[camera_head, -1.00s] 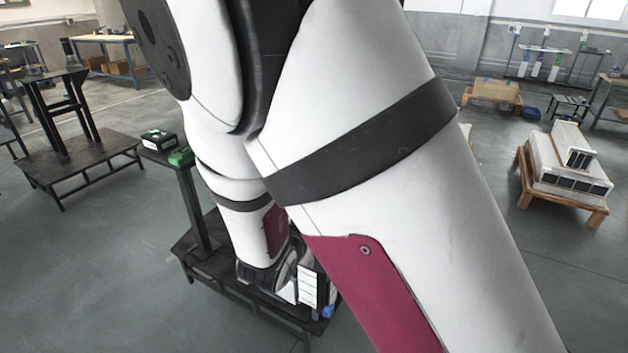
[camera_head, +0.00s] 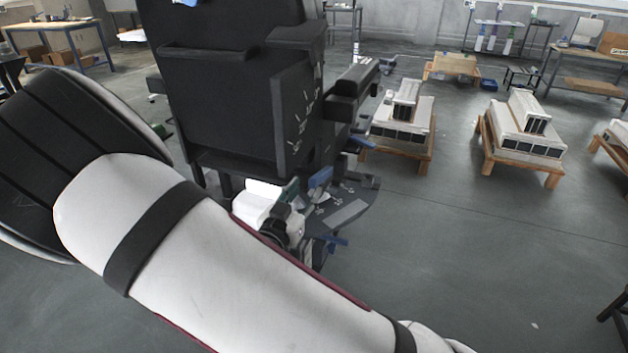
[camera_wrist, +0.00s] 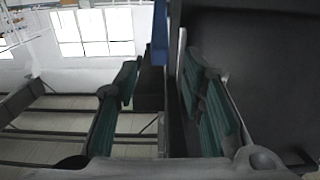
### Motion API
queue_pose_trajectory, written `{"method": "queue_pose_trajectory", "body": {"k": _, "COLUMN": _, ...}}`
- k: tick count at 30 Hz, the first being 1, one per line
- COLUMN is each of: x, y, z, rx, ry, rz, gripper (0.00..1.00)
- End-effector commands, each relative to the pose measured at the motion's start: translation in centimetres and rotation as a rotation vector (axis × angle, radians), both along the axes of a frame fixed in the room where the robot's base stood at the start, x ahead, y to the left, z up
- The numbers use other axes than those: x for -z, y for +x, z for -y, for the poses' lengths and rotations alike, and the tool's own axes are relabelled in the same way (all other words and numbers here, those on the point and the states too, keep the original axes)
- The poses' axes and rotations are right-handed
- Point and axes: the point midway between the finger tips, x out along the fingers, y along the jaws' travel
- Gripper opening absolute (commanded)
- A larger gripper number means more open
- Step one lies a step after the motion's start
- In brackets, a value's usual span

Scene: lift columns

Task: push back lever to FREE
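A black chair-like unit (camera_head: 235,95) stands in the upper middle of the head view, with white markings on its side panel. I cannot read which is the back lever or find the word FREE. My gripper (camera_wrist: 162,80) is open in the wrist view, with green finger pads apart. A blue strip (camera_wrist: 160,32) shows beyond the fingertips, beside a thin grey edge. I see nothing gripped. Contact cannot be told.
A black panel (camera_wrist: 265,75) fills the right of the wrist view, close to the right finger. In the head view, pallets with white units (camera_head: 405,118) (camera_head: 520,130) stand to the right. The grey floor (camera_head: 480,250) at lower right is clear. My arm hides the lower left.

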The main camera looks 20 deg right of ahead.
Motion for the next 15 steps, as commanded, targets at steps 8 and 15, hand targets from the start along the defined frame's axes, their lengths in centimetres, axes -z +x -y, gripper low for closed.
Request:
{"method": "queue_pose_trajectory", "body": {"k": 8, "x": 0.1, "y": 3.6, "z": 3.1, "rx": 0.001, "ry": -0.001, "rz": 0.000, "gripper": 0.37}}
{"method": "queue_pose_trajectory", "body": {"k": 15, "x": 0.0, "y": 4.9, "z": 4.1, "rx": -0.001, "ry": -0.001, "rz": -0.001, "gripper": 0.37}}
